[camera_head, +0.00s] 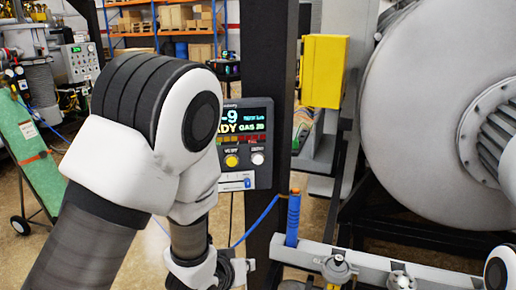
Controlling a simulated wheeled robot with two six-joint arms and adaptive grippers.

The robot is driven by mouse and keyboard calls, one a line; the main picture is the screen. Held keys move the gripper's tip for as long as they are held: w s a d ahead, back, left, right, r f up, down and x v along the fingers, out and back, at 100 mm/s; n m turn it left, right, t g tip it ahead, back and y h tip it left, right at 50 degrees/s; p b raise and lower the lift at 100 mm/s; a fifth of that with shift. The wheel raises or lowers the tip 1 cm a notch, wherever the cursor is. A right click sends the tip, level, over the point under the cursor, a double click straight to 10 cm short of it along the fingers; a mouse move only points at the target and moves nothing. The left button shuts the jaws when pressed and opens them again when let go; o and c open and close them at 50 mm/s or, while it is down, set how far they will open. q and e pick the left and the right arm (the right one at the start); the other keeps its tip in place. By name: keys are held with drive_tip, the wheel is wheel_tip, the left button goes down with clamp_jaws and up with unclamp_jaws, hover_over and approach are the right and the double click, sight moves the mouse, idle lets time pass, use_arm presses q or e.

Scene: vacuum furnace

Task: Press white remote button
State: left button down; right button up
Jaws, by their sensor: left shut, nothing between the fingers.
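A dark control panel (264,133) with a lit screen is on a dark upright post. Below its screen are a yellow button (231,160) and, right of it, a white button (257,158). The white button is unobstructed. My left arm comes in from the left, covers the panel's left part and bends down. My left gripper (243,268) is low in the picture, well below the buttons, shut and empty; it shows only in small part. My right gripper is not in view.
A large grey round furnace vessel (415,110) fills the right side. A yellow box (323,70) is between it and the post. A grey rail (380,272) with fittings and an orange-and-blue upright piece (293,218) are at lower right. Shelving stands behind.

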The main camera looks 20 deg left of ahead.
sight(258, 160)
use_arm(q)
drive_tip(key=w+d+r+t+h+p, duration=0.1)
drive_tip(key=r+t, duration=0.1)
drive_tip(key=r, duration=0.8)
drive_tip(key=w+d+r+t+p, duration=0.1)
drive_tip(key=w+d+r+p, duration=0.1)
drive_tip(key=r, duration=0.8)
drive_tip(key=shift+d+r+t+h+p, duration=0.2)
drive_tip(key=shift+t+h+p, duration=0.1)
drive_tip(key=shift+t+h, duration=0.1)
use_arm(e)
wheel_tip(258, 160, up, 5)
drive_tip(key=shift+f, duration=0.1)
use_arm(q)
drive_tip(key=shift+w+f, duration=0.1)
drive_tip(key=shift+w+a+p, duration=0.1)
drive_tip(key=shift+w+a, duration=0.6)
drive_tip(key=shift+w, duration=0.55)
drive_tip(key=shift+w+a+p, duration=0.15)
drive_tip(key=shift+w+a, duration=0.55)
drive_tip(key=shift+w, duration=0.6)
drive_tip(key=shift+w+a+p, duration=0.1)
drive_tip(key=shift+w+a, duration=0.6)
drive_tip(key=shift+w, duration=0.55)
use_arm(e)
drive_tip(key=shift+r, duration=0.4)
